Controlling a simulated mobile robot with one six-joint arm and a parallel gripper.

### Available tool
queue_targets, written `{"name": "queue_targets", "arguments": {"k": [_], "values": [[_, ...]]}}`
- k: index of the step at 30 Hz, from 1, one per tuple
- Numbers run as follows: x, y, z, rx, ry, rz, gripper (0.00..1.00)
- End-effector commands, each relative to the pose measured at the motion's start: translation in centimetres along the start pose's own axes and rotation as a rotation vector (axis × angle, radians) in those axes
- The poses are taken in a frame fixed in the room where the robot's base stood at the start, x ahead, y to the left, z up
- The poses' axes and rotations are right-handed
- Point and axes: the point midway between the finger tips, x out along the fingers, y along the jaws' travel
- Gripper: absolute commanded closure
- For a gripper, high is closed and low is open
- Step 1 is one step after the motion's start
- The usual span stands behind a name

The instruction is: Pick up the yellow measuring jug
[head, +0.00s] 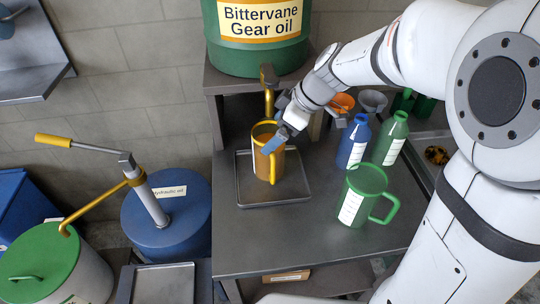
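The yellow measuring jug (262,168) stands upright on a grey drip tray (246,199) on the dark bench, below a yellow tap. My gripper (278,122) reaches in from the upper right, at the jug's rim. Its two fingers look spread apart, one behind near the tap and a blue-tipped one in front over the jug's top. I cannot tell whether either finger touches the jug.
A green drum labelled Bittervane Gear oil (257,50) stands above. A blue bottle (354,143), a green bottle (391,140) and a green jug (363,195) stand to the right. A blue drum with a pump (170,215) stands at left. The bench front is clear.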

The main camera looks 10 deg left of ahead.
Motion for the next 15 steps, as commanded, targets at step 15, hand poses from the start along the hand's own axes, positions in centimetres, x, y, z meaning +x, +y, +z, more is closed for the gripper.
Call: {"name": "queue_targets", "arguments": {"k": [15], "values": [[-0.06,0.03,0.08,0.001,-0.001,0.001,0.45]]}}
